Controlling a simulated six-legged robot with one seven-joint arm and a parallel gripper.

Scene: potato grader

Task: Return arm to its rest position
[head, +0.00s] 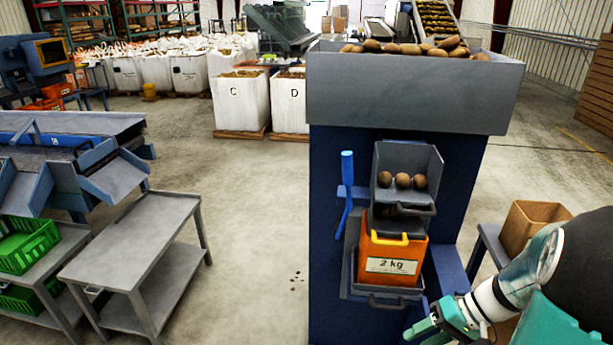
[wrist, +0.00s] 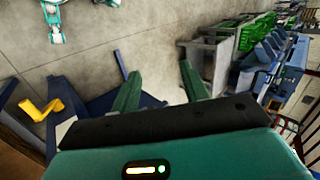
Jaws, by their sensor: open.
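My gripper (head: 436,324) is at the lower right in the head view, at the end of my teal and white arm. It is to the right of and below the orange "2 kg" container (head: 397,264). In the wrist view, the two green fingers of my gripper (wrist: 160,86) stand apart with nothing between them. Bare floor and a dark blue frame show beyond them. My arm covers part of the head view's lower right corner.
The dark blue grader (head: 340,250) has a grey hopper (head: 410,92) with potatoes. A blue lever (head: 346,190) and a tray (head: 434,165) with three potatoes are on its front. A cardboard box (head: 522,222) stands near my arm. A grey cart (head: 140,235) stands left, with clear floor between.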

